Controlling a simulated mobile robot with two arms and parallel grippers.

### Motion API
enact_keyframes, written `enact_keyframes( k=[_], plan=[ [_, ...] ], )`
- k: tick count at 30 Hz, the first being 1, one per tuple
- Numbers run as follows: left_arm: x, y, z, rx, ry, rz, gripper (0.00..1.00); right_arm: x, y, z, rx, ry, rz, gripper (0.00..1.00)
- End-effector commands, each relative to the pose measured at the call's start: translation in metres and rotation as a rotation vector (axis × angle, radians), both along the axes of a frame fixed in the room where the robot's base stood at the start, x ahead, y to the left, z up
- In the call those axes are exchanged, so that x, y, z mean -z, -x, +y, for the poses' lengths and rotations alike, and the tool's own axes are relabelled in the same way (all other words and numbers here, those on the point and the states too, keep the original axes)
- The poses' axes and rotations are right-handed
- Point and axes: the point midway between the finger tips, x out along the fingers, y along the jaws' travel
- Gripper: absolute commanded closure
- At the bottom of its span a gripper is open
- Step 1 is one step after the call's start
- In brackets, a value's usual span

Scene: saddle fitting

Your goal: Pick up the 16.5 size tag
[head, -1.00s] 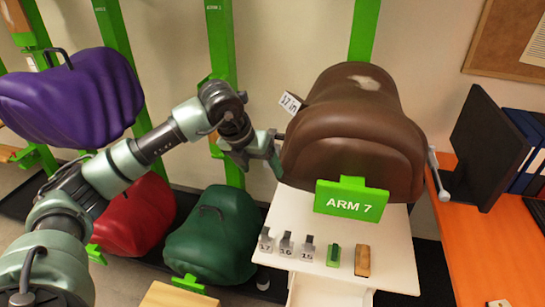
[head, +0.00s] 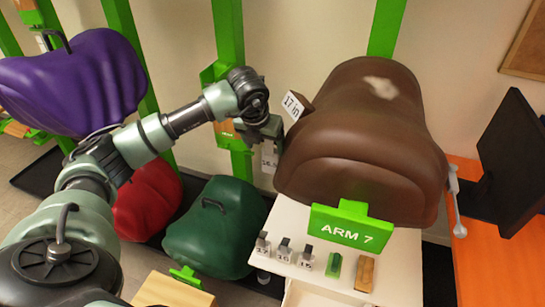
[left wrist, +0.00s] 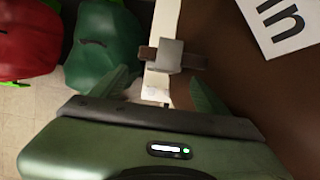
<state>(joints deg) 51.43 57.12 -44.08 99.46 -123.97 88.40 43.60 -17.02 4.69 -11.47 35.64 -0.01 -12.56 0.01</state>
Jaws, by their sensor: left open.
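A small white tag that appears to read 16.5 (head: 269,159) shows in the head view, just below my left gripper (head: 264,130) and left of the brown saddle (head: 365,135). My left gripper is open. In the left wrist view its fingers (left wrist: 160,88) stand apart, with a grey clip-like piece (left wrist: 168,55) on a brown strap ahead of the gap. The clip is not between the fingers. The tag's face cannot be read in the wrist view. My right gripper is not in view.
A 17 in tag (head: 292,106) is on the brown saddle close by. Several small grey tags (head: 284,249) stand on the white table (head: 290,215) beside a green block (head: 334,265) and a wooden block (head: 366,273). A green ARM 7 sign (head: 351,228) stands in front of the saddle.

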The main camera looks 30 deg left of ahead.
Motion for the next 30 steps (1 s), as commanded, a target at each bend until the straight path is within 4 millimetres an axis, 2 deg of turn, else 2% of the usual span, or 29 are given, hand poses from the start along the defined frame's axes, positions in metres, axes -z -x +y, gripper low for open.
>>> enact_keyframes(
  k=[1,3,6,11,15,21,28,30],
  plan=[
    [0.004,-0.003,0.0,0.0,0.001,0.004,0.25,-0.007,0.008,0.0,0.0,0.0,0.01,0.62],
    [0.012,-0.006,0.001,0.0,0.002,0.003,0.25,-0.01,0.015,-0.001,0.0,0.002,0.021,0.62],
    [0.019,-0.009,0.001,0.001,0.001,0.0,0.25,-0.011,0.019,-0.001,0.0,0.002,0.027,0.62],
    [0.029,-0.014,0.001,0.001,0.001,0.004,0.25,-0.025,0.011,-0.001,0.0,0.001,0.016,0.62],
    [0.045,-0.023,0.001,0.0,0.001,0.004,0.25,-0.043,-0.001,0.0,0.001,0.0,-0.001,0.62],
    [0.066,-0.031,0.003,0.0,0.001,0.0,0.25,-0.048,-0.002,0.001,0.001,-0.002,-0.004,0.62],
    [0.068,-0.031,0.003,0.001,0.0,-0.001,0.25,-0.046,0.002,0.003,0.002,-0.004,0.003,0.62],
    [0.068,-0.031,0.003,0.001,0.0,-0.001,0.44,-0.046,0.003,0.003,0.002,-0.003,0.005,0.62]
  ],
)
